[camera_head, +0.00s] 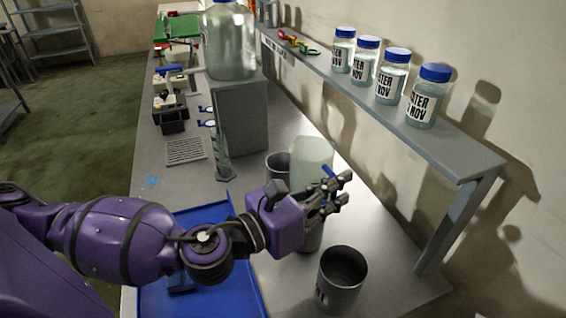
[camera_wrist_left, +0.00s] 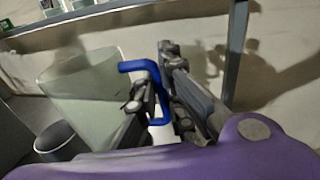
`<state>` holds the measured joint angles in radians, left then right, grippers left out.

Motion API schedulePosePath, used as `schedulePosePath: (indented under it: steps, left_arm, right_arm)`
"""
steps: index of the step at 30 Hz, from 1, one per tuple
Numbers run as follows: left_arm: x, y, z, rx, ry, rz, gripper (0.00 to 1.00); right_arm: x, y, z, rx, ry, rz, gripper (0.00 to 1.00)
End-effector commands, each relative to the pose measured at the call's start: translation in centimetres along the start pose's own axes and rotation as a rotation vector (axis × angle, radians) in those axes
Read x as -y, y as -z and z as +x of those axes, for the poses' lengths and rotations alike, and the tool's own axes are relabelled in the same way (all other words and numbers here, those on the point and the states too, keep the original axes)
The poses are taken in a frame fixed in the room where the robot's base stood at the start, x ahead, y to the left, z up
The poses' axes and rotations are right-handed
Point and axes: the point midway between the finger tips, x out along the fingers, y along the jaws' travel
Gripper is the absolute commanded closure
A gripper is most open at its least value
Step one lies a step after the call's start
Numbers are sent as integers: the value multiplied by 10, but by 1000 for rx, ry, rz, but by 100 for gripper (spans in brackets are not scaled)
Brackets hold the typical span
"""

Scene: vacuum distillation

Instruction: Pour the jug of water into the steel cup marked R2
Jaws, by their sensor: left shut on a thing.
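The jug is a translucent pale vessel (camera_head: 312,158) in the head view, with a blue handle that shows in the left wrist view (camera_wrist_left: 138,66). My left gripper (camera_head: 335,190) is shut on that handle, on the jug's near side. The jug looks upright; the gripper hides its lower part. A dark grey steel cup (camera_head: 342,280) stands at the front of the bench, with a small mark too unclear to read. Another steel cup (camera_head: 277,165) stands behind, left of the jug. A third grey cylinder (camera_head: 312,238) shows partly below the gripper. I cannot tell which is R2.
A shelf (camera_head: 420,140) with several blue-capped labelled jars runs along the right wall. A large bottle (camera_head: 230,45) stands on a grey box (camera_head: 240,115). A blue tray (camera_head: 205,215) lies under my left arm. Bare bench surrounds the front cup.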

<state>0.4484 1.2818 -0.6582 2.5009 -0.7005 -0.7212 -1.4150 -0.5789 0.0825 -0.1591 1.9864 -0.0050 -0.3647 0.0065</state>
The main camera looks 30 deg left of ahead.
Motion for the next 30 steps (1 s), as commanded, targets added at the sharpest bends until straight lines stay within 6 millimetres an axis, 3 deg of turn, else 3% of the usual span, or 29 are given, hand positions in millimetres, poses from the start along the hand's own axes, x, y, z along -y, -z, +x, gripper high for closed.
schedulePosePath:
  steps: [6,15,24,30]
  left_arm:
    - [4,5,-1,13,-1,62,100]
    - [7,-38,-2,27,-1,77,100]
    - [10,-74,-3,31,1,77,100]
    - [10,-84,-2,20,0,72,100]
  right_arm:
    - [0,9,2,-16,0,-2,60]
    - [5,57,-12,-73,10,11,60]
    - [16,69,-27,-75,35,11,60]
    - [16,72,-28,-73,40,2,60]
